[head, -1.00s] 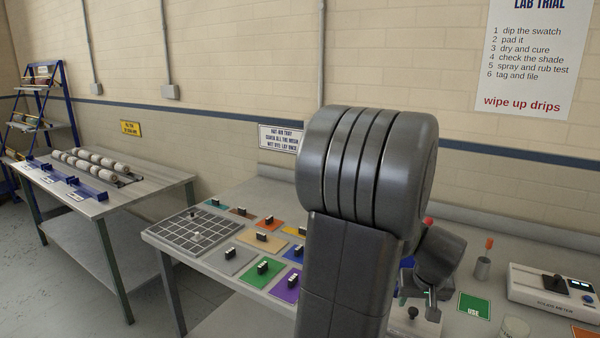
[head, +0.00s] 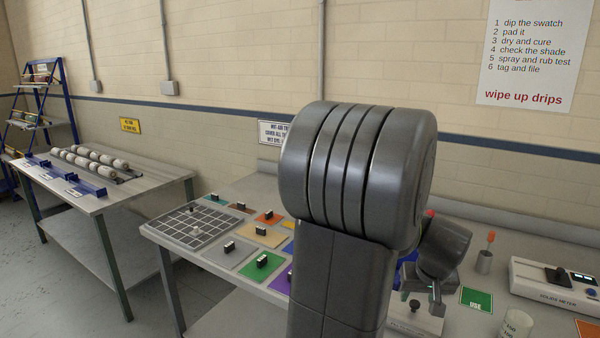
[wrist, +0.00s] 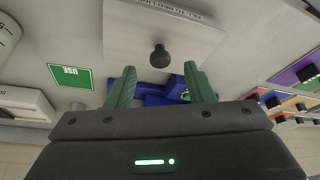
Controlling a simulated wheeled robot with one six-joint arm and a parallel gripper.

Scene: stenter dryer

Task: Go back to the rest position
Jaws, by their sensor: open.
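My gripper (head: 425,302) is over the bench, partly hidden behind my own dark arm in the head view. In the wrist view its two green fingers (wrist: 161,88) stand apart with nothing between them. A pale plate with a black knob (wrist: 160,56) lies beyond the fingertips. A blue object (wrist: 165,97) shows behind and between the fingers; my gripper hides part of it.
A roller table (head: 130,200) stands left.

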